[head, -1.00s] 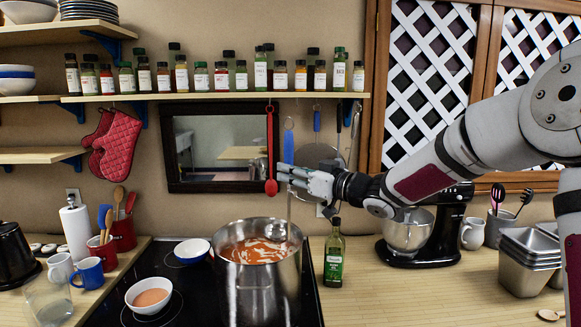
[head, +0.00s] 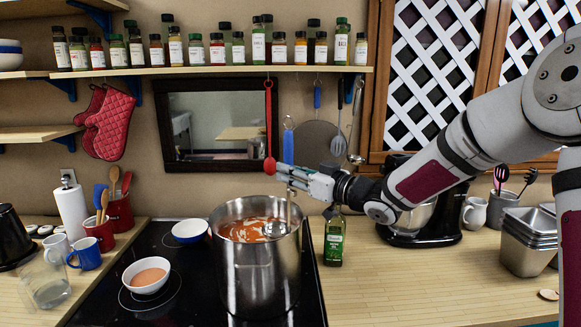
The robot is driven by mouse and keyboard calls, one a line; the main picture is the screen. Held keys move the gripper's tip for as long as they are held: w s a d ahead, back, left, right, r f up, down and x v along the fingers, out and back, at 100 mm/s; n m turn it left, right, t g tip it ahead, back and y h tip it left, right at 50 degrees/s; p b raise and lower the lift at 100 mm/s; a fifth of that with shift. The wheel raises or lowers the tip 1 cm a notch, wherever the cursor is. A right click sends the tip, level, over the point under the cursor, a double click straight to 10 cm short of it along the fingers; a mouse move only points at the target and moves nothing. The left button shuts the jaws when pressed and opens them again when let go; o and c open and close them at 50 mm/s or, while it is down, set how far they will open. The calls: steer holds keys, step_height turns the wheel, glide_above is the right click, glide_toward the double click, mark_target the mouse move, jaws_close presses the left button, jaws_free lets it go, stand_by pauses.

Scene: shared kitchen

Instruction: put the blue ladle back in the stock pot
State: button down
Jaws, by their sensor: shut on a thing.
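The blue ladle (head: 288,146) is upright in my gripper (head: 291,177), its blue handle sticking up above the fingers. The fingers are shut on it and cover part of the handle. Its steel shaft runs down inside the stock pot (head: 257,275), and the metal bowl end shows within the rim, toward the right side, at the level of the orange-red soup (head: 240,230). I cannot tell how deep the bowl sits in the soup. The steel pot stands on the black stove. My gripper is above the pot's back right rim.
A green-labelled bottle (head: 334,240) stands just right of the pot. A bowl of orange soup (head: 148,275) and a blue-rimmed bowl (head: 190,230) are to its left. Utensils, including a red spoon (head: 269,130), hang behind my gripper.

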mark_target(289, 211)
steer(key=shift+f+b, duration=1.55)
steer(key=shift+f, duration=2)
steer(key=shift+f+b, duration=0.3)
steer(key=shift+f, duration=1.5)
steer(key=c, duration=1.4)
jaws_free()
steer(key=shift+o, duration=0.2)
steer(key=o, duration=1.4)
steer(key=shift+c, duration=0.2)
